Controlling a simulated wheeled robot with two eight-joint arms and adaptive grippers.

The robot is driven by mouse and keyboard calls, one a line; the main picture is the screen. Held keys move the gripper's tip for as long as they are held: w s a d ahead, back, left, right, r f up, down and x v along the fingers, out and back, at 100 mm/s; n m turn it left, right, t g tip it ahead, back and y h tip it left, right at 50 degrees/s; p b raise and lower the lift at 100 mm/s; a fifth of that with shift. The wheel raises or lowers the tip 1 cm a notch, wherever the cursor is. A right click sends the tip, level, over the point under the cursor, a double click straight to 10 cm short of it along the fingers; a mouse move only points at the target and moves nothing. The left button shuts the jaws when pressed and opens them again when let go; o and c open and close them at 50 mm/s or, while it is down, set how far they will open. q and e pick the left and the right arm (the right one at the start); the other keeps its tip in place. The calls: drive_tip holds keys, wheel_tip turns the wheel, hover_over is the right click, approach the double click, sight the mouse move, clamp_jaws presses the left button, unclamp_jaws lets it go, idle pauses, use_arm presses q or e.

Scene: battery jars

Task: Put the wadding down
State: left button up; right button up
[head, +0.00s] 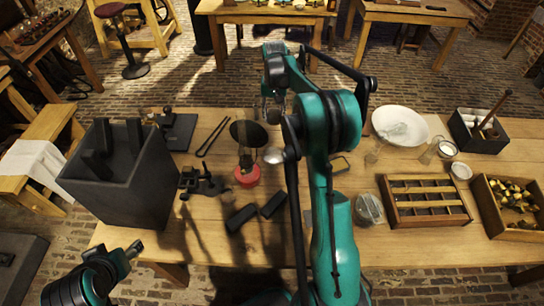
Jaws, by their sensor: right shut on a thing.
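My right gripper (272,108) points down over the back middle of the table, at the end of the teal arm. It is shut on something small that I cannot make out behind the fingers. No wadding shows clearly; a pale, see-through patch (399,131) lies in the white dish (390,112) at the back right, and I cannot tell what it is. A lamp-like thing with a red base (247,176) and a dark disc (248,133) stand just left of the gripper. My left gripper (134,248) is off the table's front left edge; its jaws are unclear.
A dark open box (120,190) stands at the table's left. A silvery round thing (273,155) lies below the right gripper. A glass jar (369,209), a slatted wooden tray (427,216) and a crate of small parts (484,216) fill the right.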

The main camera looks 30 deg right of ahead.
wheel_tip(320, 180, down, 20)
drive_tip(key=b, duration=0.7)
drive_tip(key=shift+f+b, duration=0.1)
drive_tip(key=shift+b, duration=0.2)
drive_tip(key=shift+f, duration=0.3)
drive_tip(key=shift+s+f, duration=0.1)
drive_tip(key=o, duration=1.2)
